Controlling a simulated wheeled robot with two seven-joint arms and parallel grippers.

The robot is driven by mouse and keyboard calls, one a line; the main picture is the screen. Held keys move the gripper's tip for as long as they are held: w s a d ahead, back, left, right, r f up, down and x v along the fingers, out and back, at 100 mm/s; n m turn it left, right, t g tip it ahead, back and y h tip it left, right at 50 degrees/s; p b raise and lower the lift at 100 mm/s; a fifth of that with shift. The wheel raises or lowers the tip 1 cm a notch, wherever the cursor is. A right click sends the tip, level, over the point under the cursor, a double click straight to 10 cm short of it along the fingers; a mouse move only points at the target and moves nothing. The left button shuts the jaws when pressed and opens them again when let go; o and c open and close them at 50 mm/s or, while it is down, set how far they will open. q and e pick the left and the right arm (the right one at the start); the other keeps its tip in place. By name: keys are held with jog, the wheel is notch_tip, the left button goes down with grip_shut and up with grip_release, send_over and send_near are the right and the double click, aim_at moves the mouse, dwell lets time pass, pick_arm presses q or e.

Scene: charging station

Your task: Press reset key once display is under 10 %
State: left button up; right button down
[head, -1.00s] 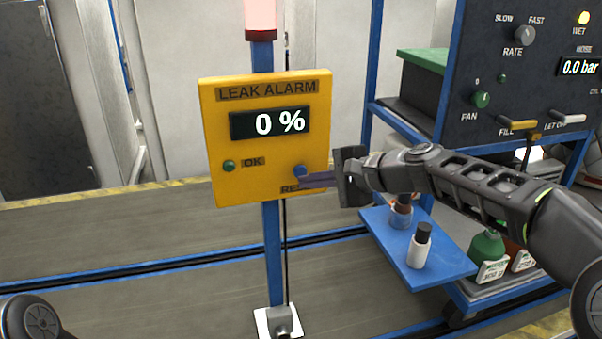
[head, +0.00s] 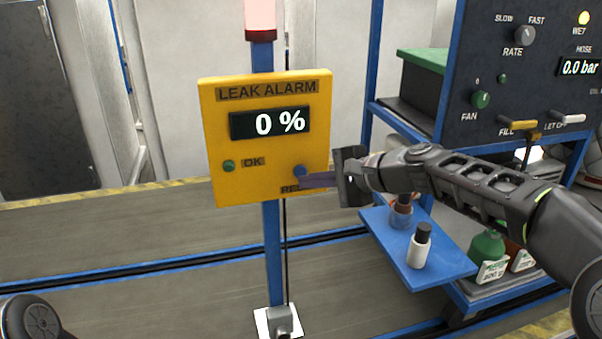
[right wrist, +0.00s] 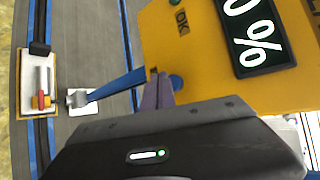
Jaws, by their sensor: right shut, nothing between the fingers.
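The yellow leak alarm box (head: 232,184) stands on a blue post in the middle of the head view. Its display (head: 270,123) reads 0 %. The blue reset key (head: 299,171) is at its lower right, and its label is partly hidden by my fingers. My right gripper (head: 303,181) is shut and empty, its fingertips at the key; I cannot tell whether they touch it. In the right wrist view the key (right wrist: 176,82) shows just beside the fingertips (right wrist: 158,78). A green OK lamp (head: 229,166) is at the lower left. My left gripper is out of view.
A red-and-white beacon (head: 261,17) tops the post. To the right, a blue-framed cart carries a dark control panel (head: 520,80) reading 0.0 bar. A blue shelf (head: 450,266) holding small bottles lies below my right arm. The floor left of the post is clear.

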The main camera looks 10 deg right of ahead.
jog(key=shift+w, duration=0.1)
jog(key=shift+w, duration=0.3)
jog(key=shift+w+p, duration=0.4)
jog(key=shift+w, duration=0.05)
dwell(0.6)
jog(key=shift+s+b, duration=0.65)
jog(key=shift+s, duration=0.2)
